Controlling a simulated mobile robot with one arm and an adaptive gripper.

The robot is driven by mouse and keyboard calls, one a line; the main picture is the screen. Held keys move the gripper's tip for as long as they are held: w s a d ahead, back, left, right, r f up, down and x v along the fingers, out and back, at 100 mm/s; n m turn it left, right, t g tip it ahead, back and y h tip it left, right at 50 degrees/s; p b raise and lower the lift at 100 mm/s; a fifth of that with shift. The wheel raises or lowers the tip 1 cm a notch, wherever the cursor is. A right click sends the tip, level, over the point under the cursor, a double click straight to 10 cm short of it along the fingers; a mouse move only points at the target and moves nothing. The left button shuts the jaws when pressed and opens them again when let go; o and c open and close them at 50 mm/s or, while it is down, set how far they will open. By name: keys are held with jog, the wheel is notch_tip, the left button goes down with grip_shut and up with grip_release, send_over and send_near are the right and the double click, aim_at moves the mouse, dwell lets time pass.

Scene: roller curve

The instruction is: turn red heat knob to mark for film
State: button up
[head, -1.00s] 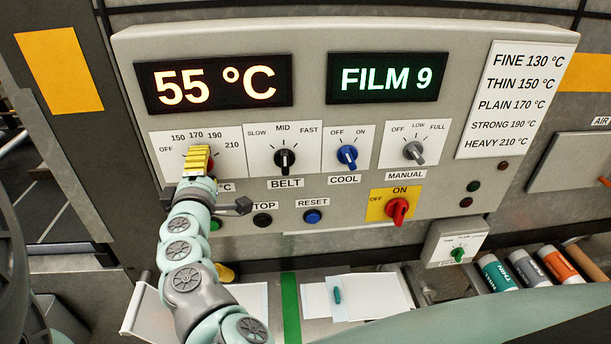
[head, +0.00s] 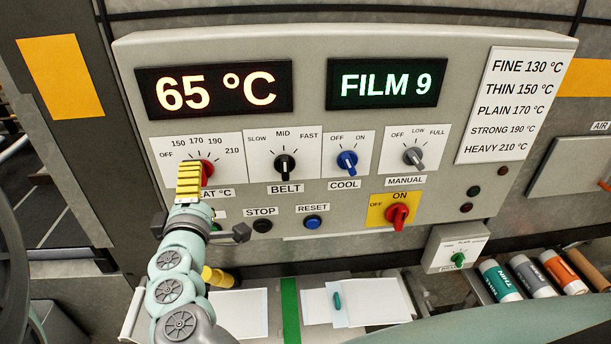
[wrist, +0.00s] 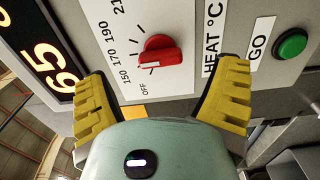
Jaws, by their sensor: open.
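The red heat knob (head: 207,172) sits on its white scale plate with OFF, 150, 170, 190 and 210 marks. In the wrist view the knob (wrist: 160,57) has its narrow marked end toward the 150–170 side; the exact mark is hard to tell. My gripper (head: 188,178) is in front of the plate and overlaps the knob's left side. In the wrist view my gripper (wrist: 165,75) is open, its yellow fingers apart with the knob beyond the gap, untouched. The temperature display (head: 213,89) reads 65 °C. The chart (head: 501,102) lists THIN 150 °C among other films.
The film display (head: 387,81) reads FILM 9. Belt (head: 285,163), cool (head: 347,161) and manual (head: 413,158) knobs stand to the right. A green GO button (wrist: 291,43) is near the gripper. Film rolls, including a teal one marked THIN (head: 500,281), lie lower right.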

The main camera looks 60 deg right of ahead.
jog(key=shift+v, duration=1.3)
jog(key=shift+d, duration=0.1)
